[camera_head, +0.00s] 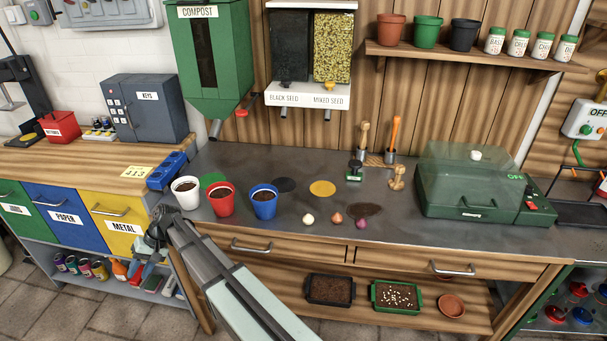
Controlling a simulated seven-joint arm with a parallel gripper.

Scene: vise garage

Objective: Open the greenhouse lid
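The greenhouse (460,200) stands at the right end of the grey workbench top. It has a dark green base and a see-through green lid (468,155) with a pale knob (475,155). The lid appears to sit down on the base. A green panel with a small lit display and a red part is at its right side. My gripper (155,240) is at the left, in front of the bench's left end and far from the greenhouse.
White, red and blue soil pots (264,203) stand at the bench's left. Several bulbs (337,218) lie mid-bench. A stamp (354,170) and wooden-handled tools (395,135) stand behind. A shelf (470,56) with pots and jars hangs above the greenhouse. Bare bench (390,230) lies left of it.

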